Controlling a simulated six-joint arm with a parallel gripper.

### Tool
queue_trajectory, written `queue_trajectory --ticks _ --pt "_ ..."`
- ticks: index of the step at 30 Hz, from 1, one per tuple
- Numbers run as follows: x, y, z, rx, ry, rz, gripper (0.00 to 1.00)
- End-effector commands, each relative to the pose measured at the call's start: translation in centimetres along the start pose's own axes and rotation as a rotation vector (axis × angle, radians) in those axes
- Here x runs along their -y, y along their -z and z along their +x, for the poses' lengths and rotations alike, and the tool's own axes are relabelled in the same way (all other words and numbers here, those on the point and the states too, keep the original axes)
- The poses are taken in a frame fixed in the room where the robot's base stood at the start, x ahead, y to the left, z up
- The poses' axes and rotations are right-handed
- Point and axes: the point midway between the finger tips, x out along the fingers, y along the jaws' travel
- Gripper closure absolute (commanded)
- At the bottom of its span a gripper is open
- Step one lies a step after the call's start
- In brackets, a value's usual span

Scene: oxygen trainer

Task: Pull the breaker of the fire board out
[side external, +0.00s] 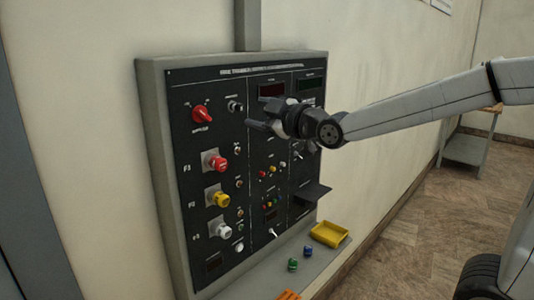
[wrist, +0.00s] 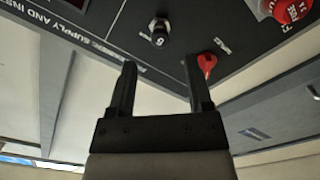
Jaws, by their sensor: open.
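A dark control board (side external: 222,160) is on the wall in a grey frame. A small black round knob with a white mark (wrist: 159,32), which looks like a breaker, stands out from it in the wrist view; it shows at the board's upper left in the side view (side external: 235,106). No readable label confirms that it is the breaker. My gripper (side external: 258,126) is open and empty in front of the upper board. In the wrist view its fingertips (wrist: 160,62) are apart, with the black knob beyond the gap and not between them.
A red rotary switch (side external: 203,114) is at the board's upper left. Red (side external: 217,162), yellow (side external: 219,198) and white (side external: 221,229) knobs run down the left side. A dark shelf (side external: 312,191) juts out at right. A ledge below holds a yellow tray (side external: 329,233).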

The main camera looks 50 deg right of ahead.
Motion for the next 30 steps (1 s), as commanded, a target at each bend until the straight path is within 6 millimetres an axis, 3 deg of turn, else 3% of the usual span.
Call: queue_trajectory --ticks 10,25,30 --pt "0.0 0.0 -2.5 0.000 0.000 0.000 0.35" --pt "0.2 -0.2 -2.7 0.006 0.006 0.004 0.35" --pt "1.9 -1.9 -2.6 0.066 0.060 0.049 0.35"
